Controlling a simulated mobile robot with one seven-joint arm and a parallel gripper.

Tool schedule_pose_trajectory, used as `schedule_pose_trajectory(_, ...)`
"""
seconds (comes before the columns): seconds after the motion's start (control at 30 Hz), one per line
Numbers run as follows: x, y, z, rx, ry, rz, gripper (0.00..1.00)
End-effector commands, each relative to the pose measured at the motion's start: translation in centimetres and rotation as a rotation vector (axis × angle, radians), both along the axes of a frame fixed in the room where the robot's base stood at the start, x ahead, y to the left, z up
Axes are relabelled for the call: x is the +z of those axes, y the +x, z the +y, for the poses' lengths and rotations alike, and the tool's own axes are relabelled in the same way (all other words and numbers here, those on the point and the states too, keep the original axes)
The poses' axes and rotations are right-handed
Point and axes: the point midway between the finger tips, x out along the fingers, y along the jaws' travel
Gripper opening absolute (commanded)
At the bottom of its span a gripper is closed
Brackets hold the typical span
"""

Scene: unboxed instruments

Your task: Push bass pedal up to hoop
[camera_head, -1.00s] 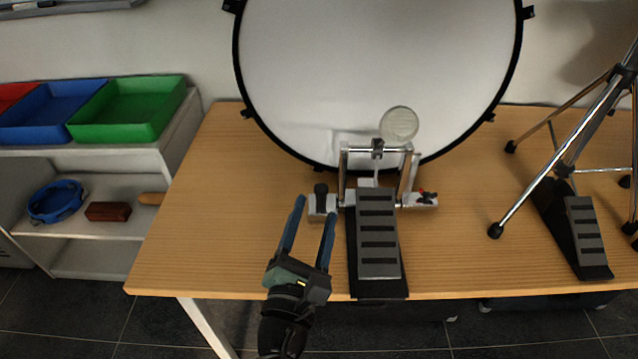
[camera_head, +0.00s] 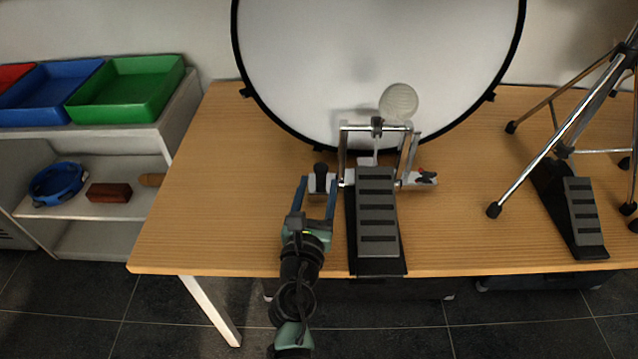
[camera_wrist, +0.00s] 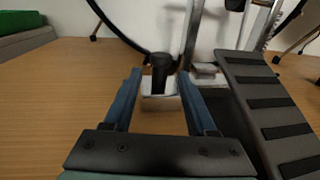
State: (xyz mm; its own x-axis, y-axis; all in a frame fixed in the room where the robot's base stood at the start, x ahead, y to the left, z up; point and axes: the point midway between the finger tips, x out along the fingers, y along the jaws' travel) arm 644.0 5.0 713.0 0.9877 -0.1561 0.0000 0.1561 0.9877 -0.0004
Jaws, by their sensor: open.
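The bass pedal (camera_head: 377,215) stands on the wooden table in front of the bass drum, its dark footboard toward the front edge and its round beater (camera_head: 398,102) up near the drum head. The drum's black hoop (camera_head: 290,130) curves down behind the pedal frame; whether they touch is hidden. My gripper (camera_head: 320,184) is open at the pedal's left side. In the wrist view its two blue fingers (camera_wrist: 158,90) lie either side of the pedal's left base end with a black knob (camera_wrist: 160,68). I cannot tell whether they touch it.
A hi-hat stand (camera_head: 560,140) with its own pedal (camera_head: 580,210) stands at the right. A shelf with green (camera_head: 125,88) and blue (camera_head: 50,92) trays is at the left. The table's left part is clear.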

Motion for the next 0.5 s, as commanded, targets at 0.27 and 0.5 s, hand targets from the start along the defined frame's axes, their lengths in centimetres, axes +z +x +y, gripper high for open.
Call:
schedule_pose_trajectory(0.27, 0.0, 1.7, -0.3, 0.0, 0.0, 0.001, 0.57)
schedule_pose_trajectory(0.5, 0.0, 1.8, -0.3, 0.0, 0.001, 0.001, 0.57)
